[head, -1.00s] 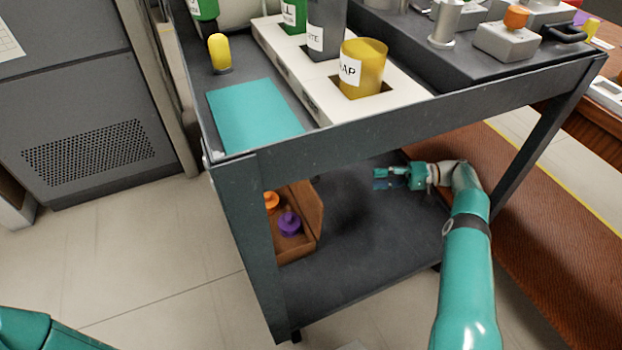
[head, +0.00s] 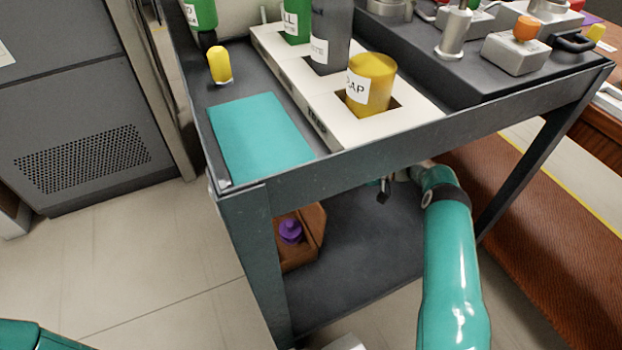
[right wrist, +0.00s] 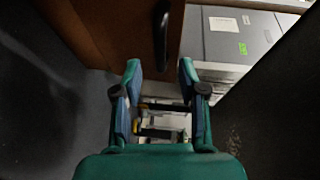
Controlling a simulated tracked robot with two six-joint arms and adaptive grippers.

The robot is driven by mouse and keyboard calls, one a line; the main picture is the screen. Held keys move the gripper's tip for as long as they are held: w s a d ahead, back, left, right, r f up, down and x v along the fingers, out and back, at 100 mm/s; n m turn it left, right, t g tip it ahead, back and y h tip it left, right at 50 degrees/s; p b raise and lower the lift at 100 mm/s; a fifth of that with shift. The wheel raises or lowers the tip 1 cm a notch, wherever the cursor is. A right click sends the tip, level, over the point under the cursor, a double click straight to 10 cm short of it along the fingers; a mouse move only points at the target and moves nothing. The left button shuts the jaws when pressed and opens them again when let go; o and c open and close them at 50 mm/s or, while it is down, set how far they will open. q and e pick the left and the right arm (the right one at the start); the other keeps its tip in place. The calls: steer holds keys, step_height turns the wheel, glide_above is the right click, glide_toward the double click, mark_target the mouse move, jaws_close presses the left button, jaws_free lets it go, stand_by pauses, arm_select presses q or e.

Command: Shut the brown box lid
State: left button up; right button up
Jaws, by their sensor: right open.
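The brown box (head: 299,262) stands on the cart's lower shelf, partly hidden behind the cart's front leg. A purple knobbed piece (head: 291,231) is inside it. Its lid (head: 315,228) is raised along the box's right side. My right gripper (right wrist: 160,72) is open and empty, its two fingers apart. In the right wrist view, a brown panel (right wrist: 95,30) with a black handle (right wrist: 161,35), seemingly the lid, is just beyond the fingertips. In the head view, the cart's upper edge hides most of this gripper. My left gripper is out of view.
The cart's upper deck (head: 400,141) hangs over the lower shelf (head: 365,245) and limits height. The front leg (head: 252,250) stands before the box. The shelf right of the box is clear. A teal mat (head: 262,135) and a yellow container (head: 371,85) are on top.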

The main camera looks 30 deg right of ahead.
steer(key=x, duration=0.6)
steer(key=shift+w+a+f+b, duration=0.1)
steer(key=shift+a+b, duration=0.2)
steer(key=shift+a, duration=0.05)
jaws_close()
